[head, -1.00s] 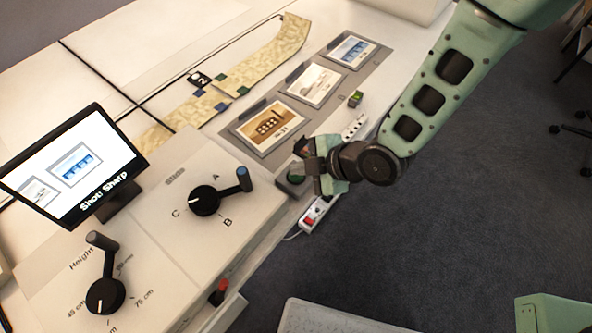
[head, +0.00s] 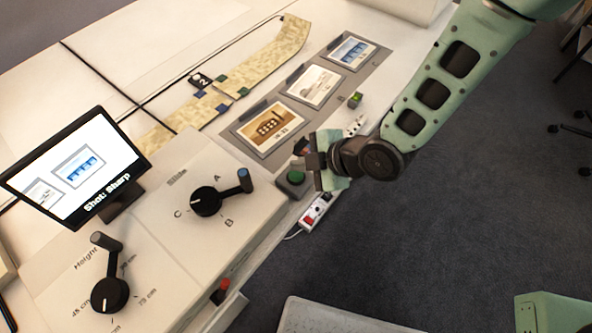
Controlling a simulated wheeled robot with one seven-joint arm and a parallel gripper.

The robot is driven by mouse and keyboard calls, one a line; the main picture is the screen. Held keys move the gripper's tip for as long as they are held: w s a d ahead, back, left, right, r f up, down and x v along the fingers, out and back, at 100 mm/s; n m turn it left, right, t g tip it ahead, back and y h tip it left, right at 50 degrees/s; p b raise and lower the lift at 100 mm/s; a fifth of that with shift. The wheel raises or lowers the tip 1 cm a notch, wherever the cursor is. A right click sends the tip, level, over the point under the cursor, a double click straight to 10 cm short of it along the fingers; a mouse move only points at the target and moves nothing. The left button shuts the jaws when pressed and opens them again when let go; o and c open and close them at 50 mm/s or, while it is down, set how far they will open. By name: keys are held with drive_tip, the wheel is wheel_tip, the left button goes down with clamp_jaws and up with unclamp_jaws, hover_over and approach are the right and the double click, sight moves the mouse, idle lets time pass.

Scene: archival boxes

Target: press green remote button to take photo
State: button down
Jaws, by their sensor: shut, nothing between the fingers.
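The green remote button (head: 296,177) sits on a small dark box at the right edge of the console, and its round green top is visible. My gripper (head: 316,163) is shut and empty, just to the right of the button and slightly above it in the picture. It looks apart from the button, though the exact height gap cannot be told. The monitor (head: 76,166) at the left shows two small pictures and the text "Shot: Sharp".
The console has a Slide knob (head: 206,201) and a Height knob (head: 110,294). A red switch (head: 221,291) is at its front edge. A power strip (head: 317,211) lies beside the button. Picture cards (head: 270,127) lie on a grey mat behind. Dark floor is open at right.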

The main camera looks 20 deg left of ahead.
sight(301, 175)
drive_tip(key=shift+r+p, duration=1.35)
drive_tip(key=shift+r, duration=1.1)
drive_tip(key=d+r+m+h, duration=0.5)
drive_tip(key=d+r+m, duration=0.3)
drive_tip(key=d+r, duration=0.3)
drive_tip(key=s+d+r+m+g+h, duration=0.1)
drive_tip(key=s+d+r+m+h, duration=0.2)
drive_tip(key=s+d+r+m, duration=0.5)
drive_tip(key=s+d+m, duration=0.1)
drive_tip(key=s+d, duration=0.2)
drive_tip(key=d, duration=0.1)
drive_tip(key=shift+s+d+r+g, duration=0.15)
drive_tip(key=shift+d+g, duration=0.05)
drive_tip(key=shift+g, duration=0.2)
